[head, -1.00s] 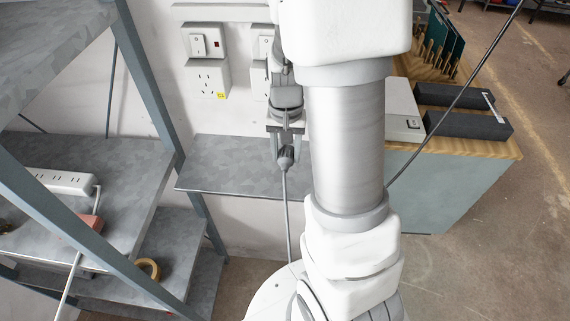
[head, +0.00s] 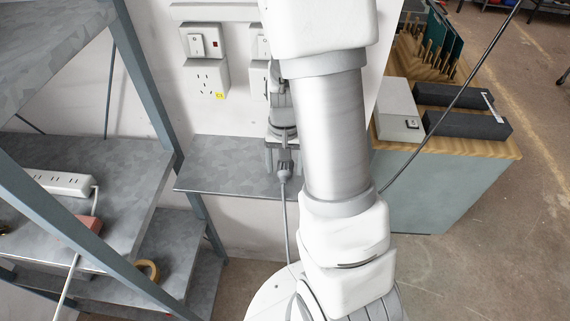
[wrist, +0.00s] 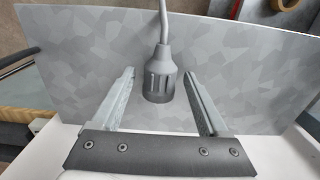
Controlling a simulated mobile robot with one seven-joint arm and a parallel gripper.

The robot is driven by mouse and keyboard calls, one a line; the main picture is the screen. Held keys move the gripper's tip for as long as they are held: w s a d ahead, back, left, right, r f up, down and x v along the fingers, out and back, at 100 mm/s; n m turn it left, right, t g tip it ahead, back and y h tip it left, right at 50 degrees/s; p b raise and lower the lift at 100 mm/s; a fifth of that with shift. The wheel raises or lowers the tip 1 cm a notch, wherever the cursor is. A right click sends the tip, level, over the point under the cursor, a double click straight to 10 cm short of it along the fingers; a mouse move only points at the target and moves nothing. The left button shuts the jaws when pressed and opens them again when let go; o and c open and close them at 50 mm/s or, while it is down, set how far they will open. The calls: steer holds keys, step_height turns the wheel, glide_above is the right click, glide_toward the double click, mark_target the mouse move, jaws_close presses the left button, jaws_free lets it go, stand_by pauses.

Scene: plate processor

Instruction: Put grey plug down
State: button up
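The grey plug (head: 284,166) is over the grey wall shelf (head: 225,170), its cable running down past the shelf's front edge. In the wrist view the plug (wrist: 160,76) sits between the two fingers of my gripper (wrist: 158,72), with a clear gap on each side. My gripper (head: 283,150) is open around the plug and does not touch it. The plug seems to rest on the shelf, but I cannot be certain of contact from these views. Part of the shelf is hidden behind my arm.
White wall sockets with switches (head: 206,75) are above the shelf. A metal rack (head: 95,180) at the left holds a white power strip (head: 62,183) and a tape roll (head: 149,268). A cabinet (head: 440,185) with dark blocks (head: 468,124) stands right. The shelf's left part is clear.

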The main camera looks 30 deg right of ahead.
step_height(320, 180, up, 12)
steer(key=s+a+r+n+t, duration=0.5)
steer(key=s+a+r, duration=0.5)
steer(key=s+r, duration=0.2)
steer(key=shift+a+r+n+t+p, duration=0.35)
steer(key=shift+r+n, duration=0.35)
steer(key=shift+n, duration=0.2)
